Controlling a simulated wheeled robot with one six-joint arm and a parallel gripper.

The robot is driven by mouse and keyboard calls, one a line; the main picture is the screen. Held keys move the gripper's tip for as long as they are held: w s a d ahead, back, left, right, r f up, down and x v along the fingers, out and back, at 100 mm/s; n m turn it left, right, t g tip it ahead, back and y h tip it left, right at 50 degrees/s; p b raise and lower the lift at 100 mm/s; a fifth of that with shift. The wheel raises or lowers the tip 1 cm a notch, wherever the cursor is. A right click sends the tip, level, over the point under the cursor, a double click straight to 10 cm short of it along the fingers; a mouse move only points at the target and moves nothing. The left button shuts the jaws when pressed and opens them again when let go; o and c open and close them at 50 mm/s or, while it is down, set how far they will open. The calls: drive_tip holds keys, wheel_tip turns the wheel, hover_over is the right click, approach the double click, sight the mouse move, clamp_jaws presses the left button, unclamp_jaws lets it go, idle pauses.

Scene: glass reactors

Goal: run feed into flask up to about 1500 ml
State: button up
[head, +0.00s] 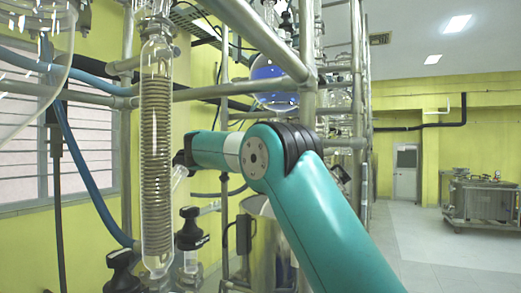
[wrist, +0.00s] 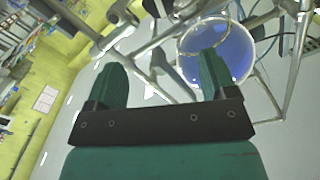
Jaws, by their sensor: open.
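A round glass flask (head: 272,74) holding blue liquid hangs in the metal frame behind my arm in the head view. The blue-filled flask (wrist: 237,48) also shows in the wrist view, partly behind my right finger. Its volume marks cannot be read. My gripper (wrist: 162,66) is open, with its two green fingers apart and nothing between them. In the head view my arm hides most of the gripper. A black valve knob (head: 190,230) and a second black knob (head: 122,274) stand at the lower left. I cannot tell which one controls the feed.
A tall glass coil condenser (head: 157,150) stands upright left of my arm. Metal pipes (head: 240,90) and a blue hose (head: 85,170) cross the space around it. A large glass vessel (head: 30,60) is at the upper left.

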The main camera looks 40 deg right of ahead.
drive_tip(key=w+d+m+p, duration=0.1)
drive_tip(key=w+d+p, duration=0.1)
drive_tip(key=d+p, duration=0.3)
drive_tip(key=w+d+m+p, duration=0.1)
drive_tip(key=w+d+p, duration=0.1)
drive_tip(key=d+p, duration=0.3)
drive_tip(key=w+d+m+p, duration=0.1)
drive_tip(key=w+d+p, duration=0.1)
drive_tip(key=d+p, duration=0.3)
drive_tip(key=shift+w+d+r+p, duration=0.2)
drive_tip(key=shift+d+p, duration=0.1)
drive_tip(key=shift+p, duration=0.1)
drive_tip(key=shift+w+d+f, duration=0.15)
drive_tip(key=shift+d+f, duration=0.05)
drive_tip(key=shift+d, duration=0.2)
drive_tip(key=c, duration=0.9)
